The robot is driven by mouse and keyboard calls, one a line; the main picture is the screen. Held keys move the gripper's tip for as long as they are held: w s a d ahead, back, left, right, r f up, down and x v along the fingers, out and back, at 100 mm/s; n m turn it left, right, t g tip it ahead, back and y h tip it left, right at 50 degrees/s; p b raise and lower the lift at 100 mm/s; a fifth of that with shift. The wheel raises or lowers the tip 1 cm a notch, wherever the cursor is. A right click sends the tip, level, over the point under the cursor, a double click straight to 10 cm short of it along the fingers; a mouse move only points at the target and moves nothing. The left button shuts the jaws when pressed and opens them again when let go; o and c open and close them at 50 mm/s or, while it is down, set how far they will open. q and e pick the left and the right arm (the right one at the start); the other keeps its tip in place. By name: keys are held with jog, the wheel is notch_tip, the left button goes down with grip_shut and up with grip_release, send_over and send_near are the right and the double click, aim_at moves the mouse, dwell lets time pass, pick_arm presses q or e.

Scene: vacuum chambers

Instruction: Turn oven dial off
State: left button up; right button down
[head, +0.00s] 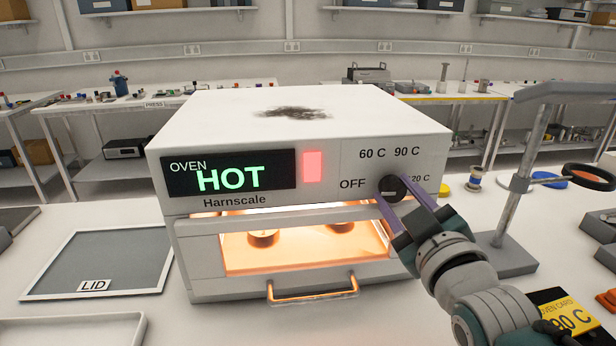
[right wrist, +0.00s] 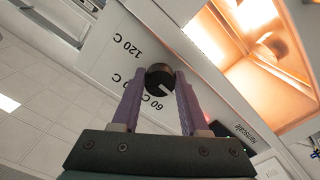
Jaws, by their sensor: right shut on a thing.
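The white oven (head: 300,112) stands on the bench with a green HOT display (head: 230,176) and a lit red light (head: 312,167). Its round black dial (head: 390,188) is at the right of the front panel, among the labels OFF, 60 C, 90 C and 120 C. The dial's white mark lies on its left, toward the OFF side; the exact setting is unclear. My right gripper (head: 407,190) is shut on the dial, purple fingers on either side. The right wrist view shows the dial (right wrist: 159,76) between the fingertips. My left gripper is out of view.
The oven's glowing window (head: 300,252) and handle (head: 312,290) are below the panel. A framed lid (head: 105,262) lies at the left. A grey stand (head: 505,255) with a ring is close to the right arm. A yellow oven card (head: 566,316) is at lower right.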

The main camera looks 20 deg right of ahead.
jog(key=shift+n, duration=0.3)
dwell(0.4)
jog(key=shift+c, duration=2.1)
grip_release()
jog(key=v, duration=1)
jog(key=shift+d, duration=0.1)
